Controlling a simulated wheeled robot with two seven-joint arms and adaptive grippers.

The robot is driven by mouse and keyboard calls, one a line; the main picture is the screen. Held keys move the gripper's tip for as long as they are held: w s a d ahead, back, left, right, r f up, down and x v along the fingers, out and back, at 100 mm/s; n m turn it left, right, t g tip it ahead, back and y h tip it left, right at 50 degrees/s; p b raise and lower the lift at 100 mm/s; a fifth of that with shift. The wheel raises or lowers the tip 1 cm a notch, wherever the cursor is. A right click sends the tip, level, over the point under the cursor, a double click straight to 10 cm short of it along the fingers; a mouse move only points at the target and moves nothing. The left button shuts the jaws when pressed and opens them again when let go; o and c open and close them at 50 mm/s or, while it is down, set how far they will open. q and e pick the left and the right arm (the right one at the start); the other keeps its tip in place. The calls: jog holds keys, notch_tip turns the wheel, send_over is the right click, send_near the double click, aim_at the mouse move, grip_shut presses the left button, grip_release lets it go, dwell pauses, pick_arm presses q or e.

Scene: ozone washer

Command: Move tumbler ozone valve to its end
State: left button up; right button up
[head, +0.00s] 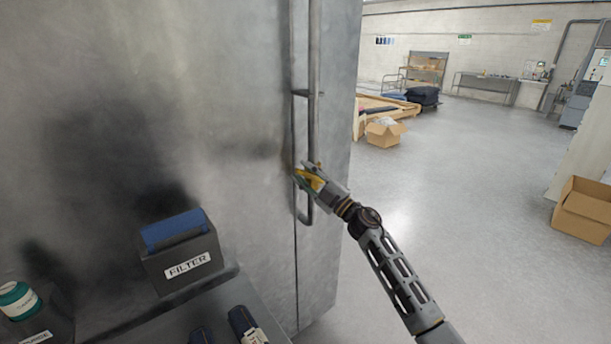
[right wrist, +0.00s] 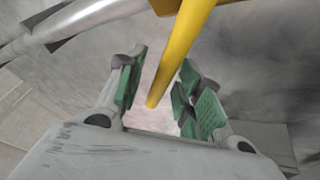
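The ozone valve shows as a yellow lever (head: 317,183) on the grey vertical pipe (head: 312,60) at the cabinet's edge, partly hidden by my right gripper. My right gripper (head: 304,177) is at the lever, its arm coming in from the lower right. In the right wrist view the yellow lever (right wrist: 178,62) runs down from the top, and its end lies between the green-padded fingertips of the gripper (right wrist: 163,88). The fingers are apart, with a gap visible beside the lever. Whether one finger touches it is unclear. My left gripper is not in view.
The large metal cabinet (head: 240,90) fills the left. The floor to the right is free, with a cardboard box (head: 583,210) at the far right.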

jog(key=shift+d, duration=0.1)
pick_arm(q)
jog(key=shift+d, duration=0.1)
pick_arm(e)
jog(key=v, duration=1.1)
jog(key=shift+s+d+f, duration=0.15)
jog(key=shift+s+d, duration=0.05)
jog(key=shift+s, duration=0.15)
jog(key=shift+c, duration=0.3)
